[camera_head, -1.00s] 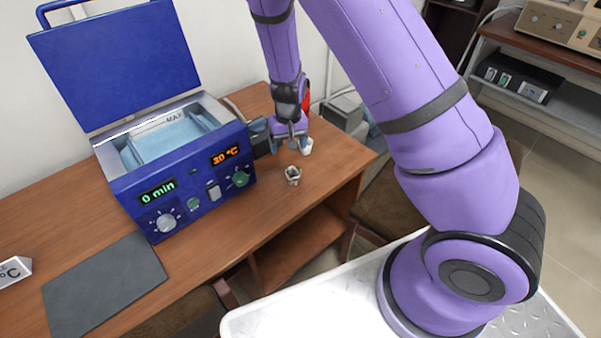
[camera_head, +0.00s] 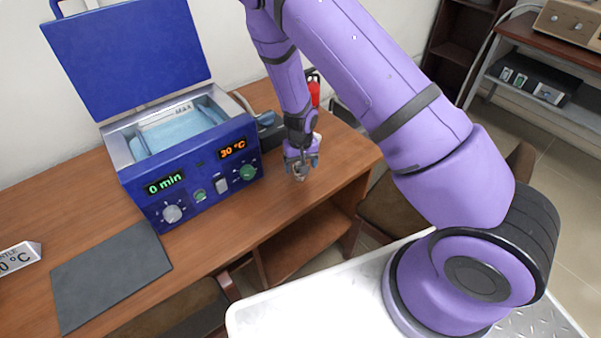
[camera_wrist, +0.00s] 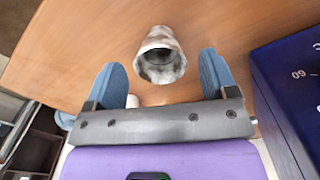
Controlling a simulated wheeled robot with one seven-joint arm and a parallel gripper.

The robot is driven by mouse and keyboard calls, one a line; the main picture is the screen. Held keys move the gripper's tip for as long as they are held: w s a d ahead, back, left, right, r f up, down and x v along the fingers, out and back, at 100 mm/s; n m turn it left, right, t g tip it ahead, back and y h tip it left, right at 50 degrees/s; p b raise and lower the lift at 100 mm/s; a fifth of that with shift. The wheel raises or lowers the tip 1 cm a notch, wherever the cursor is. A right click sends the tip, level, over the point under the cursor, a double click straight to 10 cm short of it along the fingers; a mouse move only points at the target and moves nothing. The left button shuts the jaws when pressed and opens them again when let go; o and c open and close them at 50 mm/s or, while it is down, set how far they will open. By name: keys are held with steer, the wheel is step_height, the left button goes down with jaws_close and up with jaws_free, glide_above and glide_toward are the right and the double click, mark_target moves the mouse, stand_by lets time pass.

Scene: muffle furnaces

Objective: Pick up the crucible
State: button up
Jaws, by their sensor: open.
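The crucible (camera_wrist: 161,54) is a small whitish-grey cup with a stained rim, standing on the wooden table. In the wrist view it lies ahead of and between the two blue fingers of my gripper (camera_wrist: 165,78), apart from both. My gripper is open and empty. In the head view my gripper (camera_head: 300,162) is low over the table, to the right of the blue furnace. It hides most of the crucible (camera_head: 299,176), which shows just under the fingers.
The blue furnace (camera_head: 190,190) stands open-lidded close to the left of my gripper. A dark mat (camera_head: 110,278) lies on the wooden table (camera_head: 225,232), with a temperature sign (camera_head: 18,258) at far left. A red object (camera_head: 314,92) is behind my arm.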

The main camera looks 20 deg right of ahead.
steer(key=shift+f, duration=1)
steer(key=c, duration=1)
steer(key=shift+r, duration=0.1)
